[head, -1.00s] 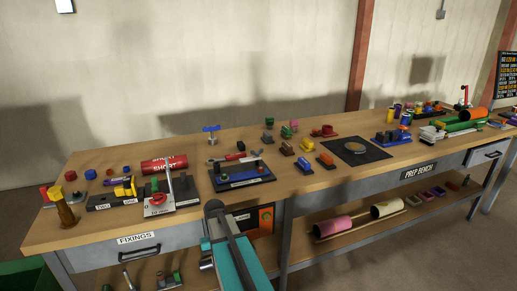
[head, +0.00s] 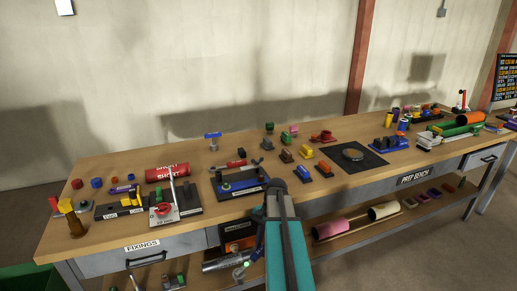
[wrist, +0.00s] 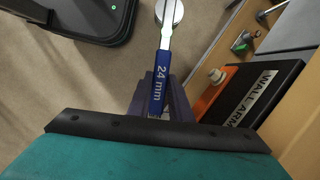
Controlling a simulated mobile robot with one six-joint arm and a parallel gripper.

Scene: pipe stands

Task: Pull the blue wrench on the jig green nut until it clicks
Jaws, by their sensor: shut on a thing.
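In the wrist view my gripper (wrist: 158,112) is shut on the handle of the blue wrench (wrist: 160,88). The handle is marked 24 mm, and its silver round head (wrist: 170,12) points away from me over the floor, clear of any nut. In the head view my teal arm hides most of the gripper. The jig (head: 242,185) is a black plate with a blue block near the bench's front edge. A small green spot on it (head: 226,186) may be the green nut; it is too small to be sure.
An orange box with a black WALL ARM face (wrist: 260,95) is on the shelf close to the right of the wrench. Another wrench with a red grip (head: 235,164) lies behind the jig. Pink and cream pipes (head: 333,228) lie on the lower shelf.

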